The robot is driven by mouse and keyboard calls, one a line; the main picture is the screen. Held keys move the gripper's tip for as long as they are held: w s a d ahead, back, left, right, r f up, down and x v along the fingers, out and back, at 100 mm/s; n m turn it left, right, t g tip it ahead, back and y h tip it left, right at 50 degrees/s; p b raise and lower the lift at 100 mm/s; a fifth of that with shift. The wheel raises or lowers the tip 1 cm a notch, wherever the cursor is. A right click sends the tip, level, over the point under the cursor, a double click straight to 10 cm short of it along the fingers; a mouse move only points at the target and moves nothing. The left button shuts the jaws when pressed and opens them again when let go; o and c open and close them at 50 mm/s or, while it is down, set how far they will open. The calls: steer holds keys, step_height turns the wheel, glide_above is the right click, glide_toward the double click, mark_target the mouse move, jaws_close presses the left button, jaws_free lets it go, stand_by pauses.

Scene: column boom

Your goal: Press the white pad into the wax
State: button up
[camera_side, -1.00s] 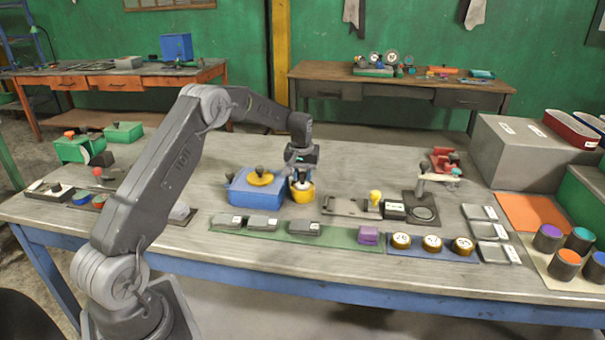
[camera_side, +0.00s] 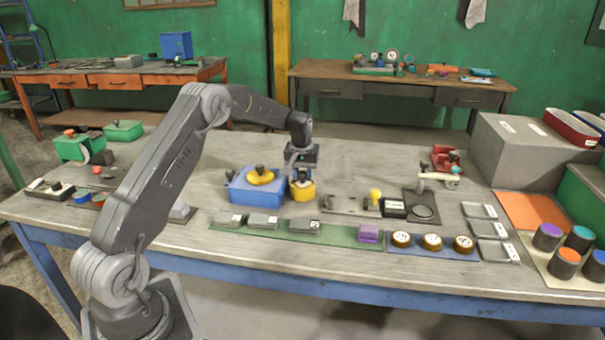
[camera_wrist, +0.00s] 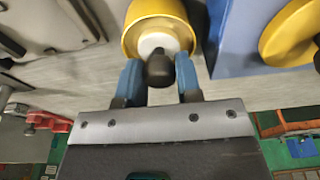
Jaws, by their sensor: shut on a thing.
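A round yellow pot (camera_side: 302,192) stands on the bench beside a blue box. It also shows at the top of the wrist view (camera_wrist: 158,14). The white pad (camera_wrist: 153,43) shows in the wrist view as a pale disc under a dark rounded knob (camera_wrist: 160,69), against the pot. My gripper (camera_wrist: 159,80) has its blue fingers on both sides of this knob and is shut on it. In the side view my gripper (camera_side: 301,172) points down over the pot. Wax inside the pot is hidden, and I cannot tell how deep the pad sits.
The blue box (camera_side: 250,194) with a yellow knobbed lid (camera_side: 261,177) stands close left of the pot. A green strip (camera_side: 335,233) with grey blocks lies in front. A black-based stand (camera_side: 422,208) is to the right. Bare bench (camera_side: 365,165) lies behind.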

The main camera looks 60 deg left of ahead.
mark_target(303, 172)
steer(key=shift+f, duration=0.1)
steer(key=shift+r, duration=3.55)
